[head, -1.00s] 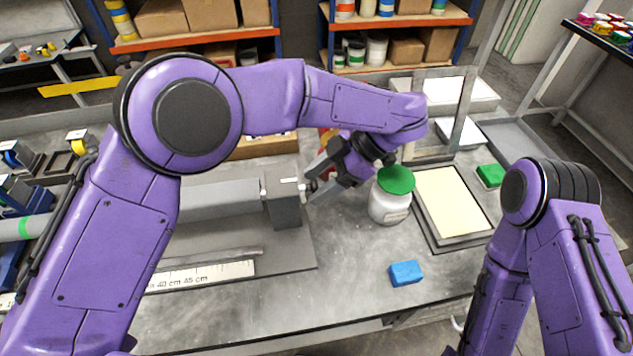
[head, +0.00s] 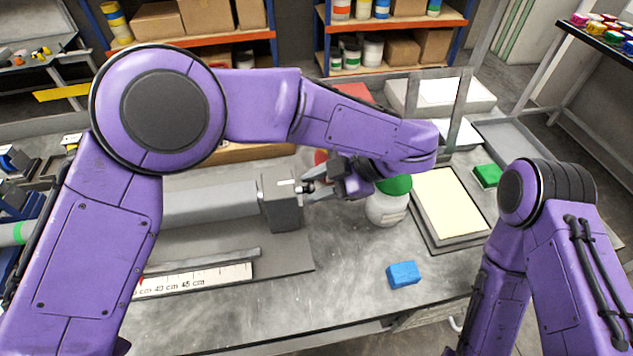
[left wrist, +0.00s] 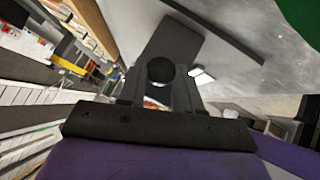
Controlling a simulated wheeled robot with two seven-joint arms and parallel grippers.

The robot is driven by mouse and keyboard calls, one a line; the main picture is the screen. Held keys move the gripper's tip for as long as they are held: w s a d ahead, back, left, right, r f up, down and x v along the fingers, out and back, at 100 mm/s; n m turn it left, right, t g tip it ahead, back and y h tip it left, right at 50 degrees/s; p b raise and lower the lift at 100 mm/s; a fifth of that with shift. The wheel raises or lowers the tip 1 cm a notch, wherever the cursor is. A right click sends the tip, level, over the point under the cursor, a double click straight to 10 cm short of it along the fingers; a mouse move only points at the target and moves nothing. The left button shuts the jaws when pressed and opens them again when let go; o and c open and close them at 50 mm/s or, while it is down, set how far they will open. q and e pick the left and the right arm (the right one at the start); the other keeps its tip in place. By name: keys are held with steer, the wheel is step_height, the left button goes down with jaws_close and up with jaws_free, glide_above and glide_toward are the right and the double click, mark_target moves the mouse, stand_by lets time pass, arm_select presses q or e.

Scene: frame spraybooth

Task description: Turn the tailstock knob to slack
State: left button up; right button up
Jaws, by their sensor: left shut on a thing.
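The grey tailstock block (head: 284,208) stands at the right end of the long grey bed on the bench, with a small white mark on its top. My left gripper (head: 313,188) reaches its right face from the right. In the left wrist view the round black tailstock knob (left wrist: 160,69) sits between the two fingers of my left gripper (left wrist: 158,84), which are shut on it. In the head view the fingers largely hide the knob, and I cannot read its setting. My right arm shows at the right, but its gripper is out of view.
A white jar with a green lid (head: 387,208) stands just right of my left gripper, partly behind it.

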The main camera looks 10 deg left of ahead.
arm_select(q)
steer(key=shift+s+n+t+y, duration=0.15)
steer(key=shift+n+t+y, duration=0.3)
steer(key=shift+t, duration=0.35)
steer(key=o, duration=1)
steer(key=s+r, duration=0.4)
steer(key=s+d+r+b, duration=0.1)
steer(key=s+r, duration=0.3)
steer(key=s, duration=0.1)
steer(key=s+r+b, duration=0.1)
steer(key=s+r, duration=0.4)
steer(key=shift+d, duration=0.25)
